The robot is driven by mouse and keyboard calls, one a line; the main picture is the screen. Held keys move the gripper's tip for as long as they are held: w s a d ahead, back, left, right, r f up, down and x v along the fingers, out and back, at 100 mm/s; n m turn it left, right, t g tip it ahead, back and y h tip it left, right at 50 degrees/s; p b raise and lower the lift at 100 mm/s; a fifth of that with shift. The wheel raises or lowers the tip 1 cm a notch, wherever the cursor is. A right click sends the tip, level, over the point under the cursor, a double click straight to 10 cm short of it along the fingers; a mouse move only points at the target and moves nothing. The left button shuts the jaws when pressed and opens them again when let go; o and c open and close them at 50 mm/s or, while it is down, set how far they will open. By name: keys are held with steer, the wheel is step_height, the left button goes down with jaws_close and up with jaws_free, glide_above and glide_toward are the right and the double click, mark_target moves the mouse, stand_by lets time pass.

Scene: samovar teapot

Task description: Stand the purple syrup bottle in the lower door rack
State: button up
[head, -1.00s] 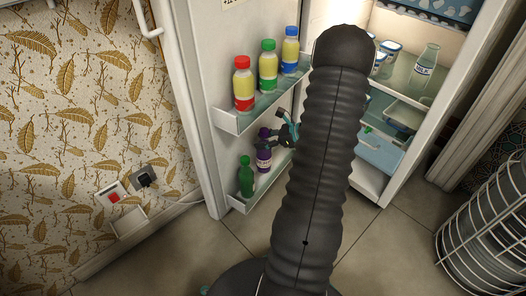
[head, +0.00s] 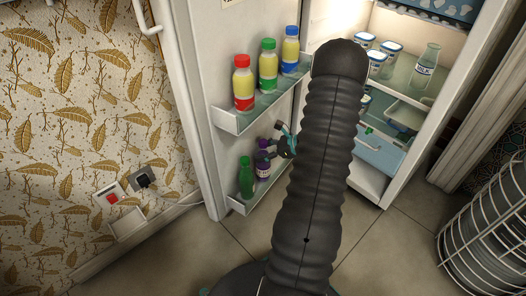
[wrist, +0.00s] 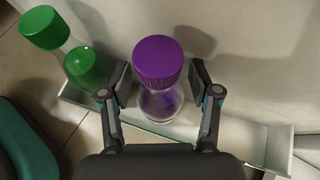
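The purple syrup bottle (head: 263,170) stands in the lower door rack (head: 241,206), to the right of the green bottle (head: 246,180). In the wrist view its purple cap (wrist: 158,61) and clear neck are between my fingers, with its base inside the rack rim (wrist: 225,140). My gripper (head: 277,140) is around the bottle's upper part. In the wrist view my gripper (wrist: 160,84) is open, with a small gap between each finger pad and the bottle. My arm hides part of the rack's right end in the head view.
The green bottle (wrist: 88,68) is close to my left finger in the wrist view. The upper door rack (head: 232,122) above holds red-, green- and blue-capped bottles. The fridge shelves at right hold white tubs and a milk bottle (head: 425,68). The lower rack is clear to the right.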

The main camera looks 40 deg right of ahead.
steer(key=shift+r, duration=0.15)
steer(key=p+v, duration=0.1)
steer(key=v, duration=1.1)
steer(key=shift+p, duration=0.4)
steer(key=shift+s, duration=0.1)
